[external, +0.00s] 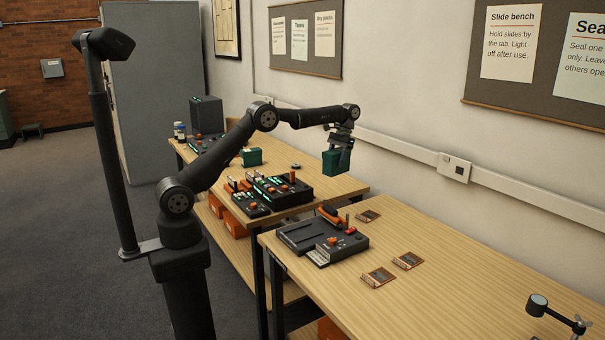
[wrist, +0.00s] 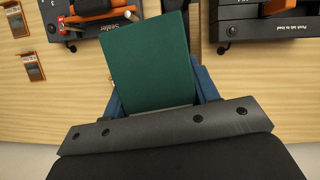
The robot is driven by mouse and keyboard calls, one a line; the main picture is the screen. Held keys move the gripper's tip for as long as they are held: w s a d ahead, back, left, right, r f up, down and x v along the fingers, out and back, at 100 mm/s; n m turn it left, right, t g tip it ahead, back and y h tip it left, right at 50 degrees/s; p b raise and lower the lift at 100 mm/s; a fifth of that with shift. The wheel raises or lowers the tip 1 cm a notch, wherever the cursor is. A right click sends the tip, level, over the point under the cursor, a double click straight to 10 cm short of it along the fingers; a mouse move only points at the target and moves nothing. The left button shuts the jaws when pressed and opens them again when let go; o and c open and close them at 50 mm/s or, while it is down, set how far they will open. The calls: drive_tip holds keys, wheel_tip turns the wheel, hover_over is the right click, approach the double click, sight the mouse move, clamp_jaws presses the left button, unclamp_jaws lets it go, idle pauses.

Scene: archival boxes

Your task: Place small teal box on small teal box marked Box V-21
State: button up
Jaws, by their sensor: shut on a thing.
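My gripper (external: 341,148) is shut on a small teal box (external: 332,163) and holds it in the air above the right end of the far bench. In the wrist view the held teal box (wrist: 152,62) sits tilted between the fingers and fills the middle. Another small teal box (external: 251,157) stands on the far bench, to the left of my gripper in the external view. No marking can be read on either box. The second teal box is not in the wrist view.
Black devices (external: 278,188) with orange parts stand on the far bench (external: 345,186). A flat dark device (external: 322,238) is on the near bench, beside several small cards (external: 378,277). A dark case (external: 206,116) stands at the far end. The wall runs close behind the benches.

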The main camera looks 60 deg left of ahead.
drive_tip(key=s+a+n+t+h, duration=0.25)
drive_tip(key=a+n, duration=0.65)
drive_tip(key=a, duration=0.5)
drive_tip(key=s+a+n+t+h, duration=0.1)
drive_tip(key=s+a+n+t, duration=0.25)
drive_tip(key=a+n, duration=0.85)
drive_tip(key=s+a+n+t+y, duration=0.2)
drive_tip(key=s+a+n, duration=0.55)
drive_tip(key=a, duration=0.35)
drive_tip(key=s+a+n+t+y, duration=0.1)
drive_tip(key=s+a+n+y, duration=0.1)
drive_tip(key=s+a+n, duration=0.55)
wheel_tip(320, 180, down, 6)
drive_tip(key=a+m, duration=0.1)
drive_tip(key=a, duration=0.1)
drive_tip(key=shift+a, duration=0.3)
drive_tip(key=shift+s, duration=0.1)
drive_tip(key=shift+s+a+f, duration=0.65)
drive_tip(key=shift+a+f, duration=1.1)
drive_tip(key=shift+a, duration=0.05)
drive_tip(key=shift+s+a+f, duration=0.7)
drive_tip(key=shift+a+f, duration=1.1)
drive_tip(key=shift+a, duration=0.05)
drive_tip(key=shift+s+a+f, duration=0.65)
drive_tip(key=shift+a+f, duration=1.1)
drive_tip(key=shift+a, duration=0.05)
